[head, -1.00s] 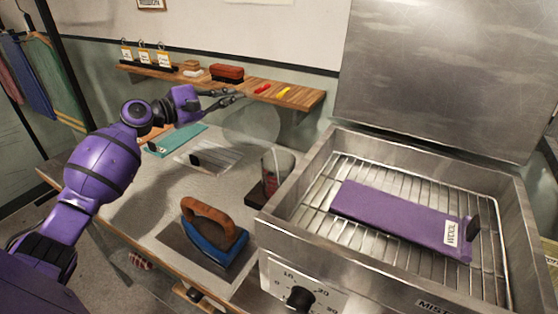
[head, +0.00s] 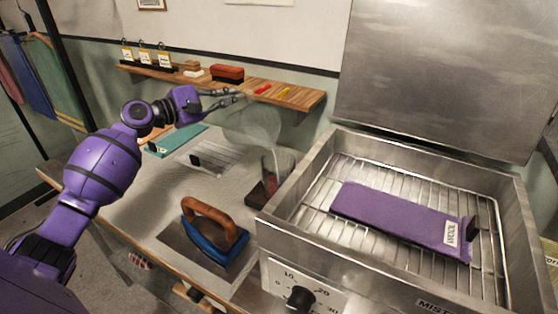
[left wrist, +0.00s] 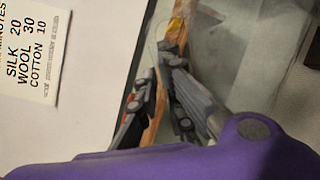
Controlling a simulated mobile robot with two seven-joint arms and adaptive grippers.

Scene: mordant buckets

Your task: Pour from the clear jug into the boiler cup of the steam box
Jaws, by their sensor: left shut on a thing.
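My left gripper (head: 236,96) reaches in from the left and is shut on the clear jug (head: 258,122), at the jug's left side. The jug is see-through and faint; it is held in the air, tilted, above and just left of the boiler cup (head: 272,178). The cup is clear with some red inside and stands on a dark base against the left side of the steam box (head: 335,253). I cannot tell whether liquid is running or how full either vessel is. In the left wrist view the fingers (left wrist: 160,88) show, with the jug barely visible. My right gripper is out of view.
The steam box has its lid (head: 440,75) up and a purple cloth (head: 395,215) labelled WOOL on its rack. A blue iron (head: 213,243) with a wooden handle and a teal cloth (head: 177,140) lie on the table. A wooden shelf (head: 300,97) runs behind the jug.

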